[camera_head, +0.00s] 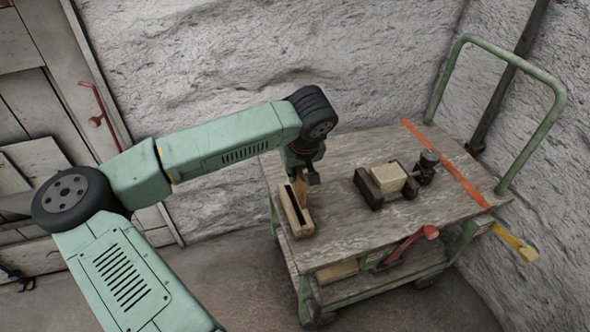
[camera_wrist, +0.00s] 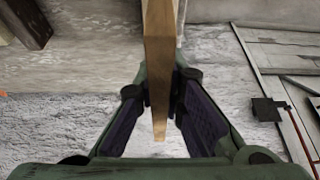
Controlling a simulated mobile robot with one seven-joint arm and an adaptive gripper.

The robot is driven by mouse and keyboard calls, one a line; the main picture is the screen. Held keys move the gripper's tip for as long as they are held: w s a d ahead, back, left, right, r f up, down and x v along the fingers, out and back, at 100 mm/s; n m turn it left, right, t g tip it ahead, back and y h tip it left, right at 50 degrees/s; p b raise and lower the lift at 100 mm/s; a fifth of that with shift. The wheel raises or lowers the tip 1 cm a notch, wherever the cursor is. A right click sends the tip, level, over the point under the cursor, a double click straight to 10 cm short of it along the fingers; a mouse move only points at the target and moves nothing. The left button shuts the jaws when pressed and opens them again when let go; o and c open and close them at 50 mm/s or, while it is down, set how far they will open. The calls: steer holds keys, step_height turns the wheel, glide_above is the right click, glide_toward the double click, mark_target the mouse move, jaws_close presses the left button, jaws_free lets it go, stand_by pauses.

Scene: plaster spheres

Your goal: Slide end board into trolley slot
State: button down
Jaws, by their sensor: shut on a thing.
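My gripper (camera_head: 303,180) is at the left end of the trolley (camera_head: 345,225) top, pointing down. It is shut on a thin wooden end board (camera_head: 301,192). In the wrist view the board (camera_wrist: 159,50) stands edge-on between both fingers (camera_wrist: 162,98) and runs out of the top of the picture. A pale wooden block with a long dark slot (camera_head: 297,214) sits at the trolley's left edge, close to the board's lower part. I cannot tell whether the board's lower edge is inside the slot or just over it.
A dark vise-like fixture with a pale block (camera_head: 388,178) stands mid-trolley. An orange stripe (camera_head: 445,162) crosses the top near the green handle (camera_head: 552,115). A rough wall stands behind.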

mark_target(295, 184)
steer(key=shift+f+b, duration=0.1)
steer(key=shift+b, duration=0.2)
step_height(295, 184, down, 5)
steer(key=b, duration=0.5)
steer(key=shift+r, duration=0.2)
steer(key=shift+b, duration=1.1)
stand_by(1.2)
steer(key=shift+f+b, duration=2.2)
steer(key=shift+b, duration=0.1)
steer(key=c, duration=1.6)
jaws_free()
steer(key=shift+r, duration=0.1)
steer(key=shift+r+p, duration=1)
steer(key=shift+r, duration=0.95)
